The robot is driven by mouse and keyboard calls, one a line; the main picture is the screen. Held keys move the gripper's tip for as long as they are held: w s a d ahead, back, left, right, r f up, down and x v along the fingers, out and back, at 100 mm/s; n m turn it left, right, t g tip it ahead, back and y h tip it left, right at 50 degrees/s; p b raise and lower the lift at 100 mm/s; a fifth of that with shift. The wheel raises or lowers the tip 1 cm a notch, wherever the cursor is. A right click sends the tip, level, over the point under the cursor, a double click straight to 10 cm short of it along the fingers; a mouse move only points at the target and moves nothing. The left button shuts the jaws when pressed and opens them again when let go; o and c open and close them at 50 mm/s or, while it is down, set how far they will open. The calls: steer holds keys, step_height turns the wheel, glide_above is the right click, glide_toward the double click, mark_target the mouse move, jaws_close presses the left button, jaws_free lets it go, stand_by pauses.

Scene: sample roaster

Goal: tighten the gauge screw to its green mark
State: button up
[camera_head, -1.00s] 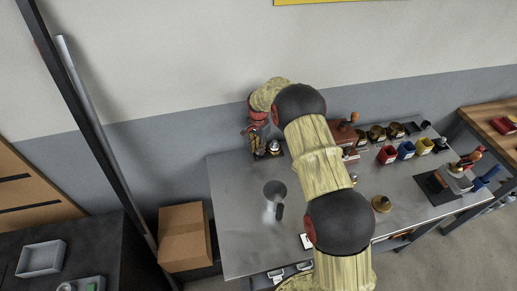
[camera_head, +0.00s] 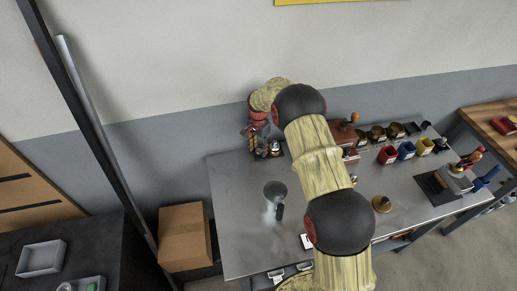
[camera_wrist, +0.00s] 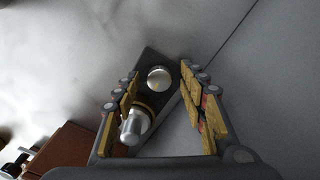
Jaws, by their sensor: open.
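In the wrist view, a dark block carries a round silver knob (camera_wrist: 159,78) and a silver post (camera_wrist: 134,127) with a brass-coloured collar. I cannot tell for certain which is the gauge screw, and I see no green mark. My gripper (camera_wrist: 160,71) is open, its yellow-padded fingers apart on either side of the block. The knob lies between the fingertips and the post is nearer the palm, by the left finger. I cannot tell whether either finger touches. In the head view, my gripper (camera_head: 258,134) is small at the table's back left, beside small metal parts (camera_head: 274,148).
A reddish-brown block (camera_wrist: 70,152) shows at the wrist view's lower left. A cardboard box (camera_head: 184,237) stands left of the table.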

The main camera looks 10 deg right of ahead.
mark_target(259, 150)
step_height(259, 150, up, 12)
stand_by(0.6)
stand_by(0.5)
